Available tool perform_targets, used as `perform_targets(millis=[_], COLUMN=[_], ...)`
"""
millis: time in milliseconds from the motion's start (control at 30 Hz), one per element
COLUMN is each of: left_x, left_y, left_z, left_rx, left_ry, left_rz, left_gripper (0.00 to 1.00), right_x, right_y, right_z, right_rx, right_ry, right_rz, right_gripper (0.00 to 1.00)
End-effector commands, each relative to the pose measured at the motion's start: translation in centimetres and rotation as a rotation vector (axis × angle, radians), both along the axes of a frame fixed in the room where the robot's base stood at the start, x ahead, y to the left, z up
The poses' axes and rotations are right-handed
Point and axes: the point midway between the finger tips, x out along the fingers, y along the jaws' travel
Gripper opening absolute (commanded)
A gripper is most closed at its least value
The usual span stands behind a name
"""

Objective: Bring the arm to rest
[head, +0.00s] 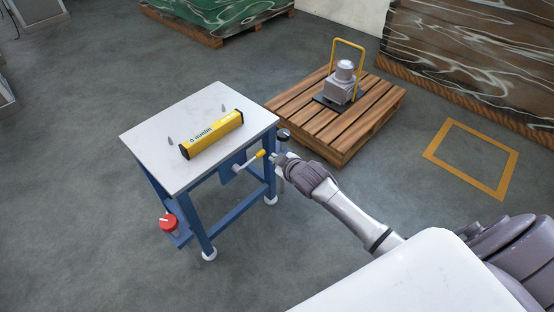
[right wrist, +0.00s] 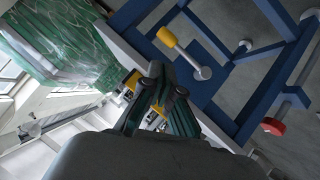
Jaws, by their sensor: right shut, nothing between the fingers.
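My right arm reaches in from the lower right in the head view. Its gripper (head: 278,158) is shut and empty, beside the right edge of the blue-legged table (head: 150,131). In the right wrist view the closed fingers (right wrist: 157,80) show at the middle, with the table's blue frame behind them. A lever with a yellow grip (head: 260,154) sticks out from the table's side, close to the fingertips and apparently apart from them; it also shows in the right wrist view (right wrist: 167,37). My left gripper is not in view.
A yellow dispenser bar (head: 212,134) lies on the white tabletop. A red knob (head: 168,221) sits low on the table frame. A wooden pallet (head: 372,118) with a grey machine (head: 341,84) stands behind.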

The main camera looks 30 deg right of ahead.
Motion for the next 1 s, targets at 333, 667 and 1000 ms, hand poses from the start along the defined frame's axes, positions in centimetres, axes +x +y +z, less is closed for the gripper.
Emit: perform_targets(millis=[333,667,1000], left_x=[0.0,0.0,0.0], left_y=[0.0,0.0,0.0], left_z=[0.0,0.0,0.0], left_rx=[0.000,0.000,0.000], left_ry=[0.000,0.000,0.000], left_rz=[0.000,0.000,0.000], left_gripper=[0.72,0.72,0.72], right_x=[-0.5,-0.7,-13.5], right_y=[0.0,0.1,4.3], right_z=[0.3,0.2,-9.0], right_rx=[0.000,0.002,0.131], right_ry=[0.000,0.004,0.335], right_rz=[0.000,-0.001,-0.113], right_gripper=[0.00,0.00,0.00])
